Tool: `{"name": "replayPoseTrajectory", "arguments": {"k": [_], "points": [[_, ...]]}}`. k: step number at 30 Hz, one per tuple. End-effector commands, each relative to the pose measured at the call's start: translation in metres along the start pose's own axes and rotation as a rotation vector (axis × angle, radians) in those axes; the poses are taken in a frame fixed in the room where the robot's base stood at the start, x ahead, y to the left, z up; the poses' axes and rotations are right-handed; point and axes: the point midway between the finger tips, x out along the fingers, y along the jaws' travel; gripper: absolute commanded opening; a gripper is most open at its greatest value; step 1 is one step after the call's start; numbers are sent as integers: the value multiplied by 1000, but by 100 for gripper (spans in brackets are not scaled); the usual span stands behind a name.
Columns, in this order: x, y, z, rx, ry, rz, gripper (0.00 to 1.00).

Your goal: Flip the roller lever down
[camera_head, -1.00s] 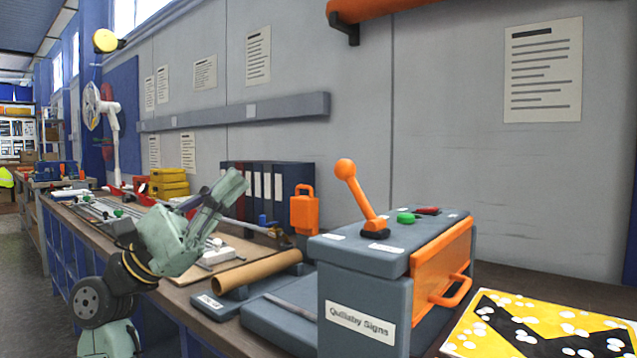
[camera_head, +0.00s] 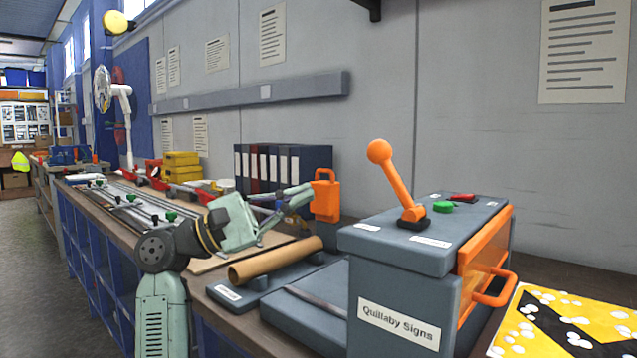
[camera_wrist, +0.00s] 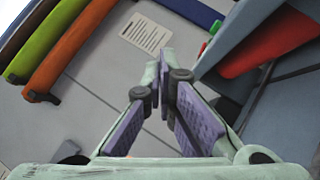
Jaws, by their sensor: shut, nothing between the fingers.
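The roller lever (camera_head: 395,186) is orange with a ball knob. It stands up, tilted, its knob toward the upper left, from a black base on top of the grey "Quillaby Signs" machine (camera_head: 400,247). My gripper (camera_head: 305,194) is left of the lever and apart from it, beside an orange box with a handle (camera_head: 326,196). In the wrist view my gripper (camera_wrist: 168,72) shows its purple finger pads; it is shut and empty. The lever does not clearly show in the wrist view.
Green (camera_head: 443,207) and red (camera_head: 461,197) buttons sit beside the lever. Binders (camera_head: 280,160) stand behind my gripper. A yellow and black sign (camera_head: 565,320) lies at the right.

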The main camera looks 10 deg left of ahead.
Motion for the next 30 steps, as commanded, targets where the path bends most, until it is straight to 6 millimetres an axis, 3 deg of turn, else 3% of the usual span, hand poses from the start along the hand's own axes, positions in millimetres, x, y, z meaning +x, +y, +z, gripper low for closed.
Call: {"name": "replayPoseTrajectory", "arguments": {"k": [13,21,30], "points": [[92,2,5,1,-4,-1,0],[96,1,36,1,-1,0,0],[96,0,40,0,-2,1,0]]}}
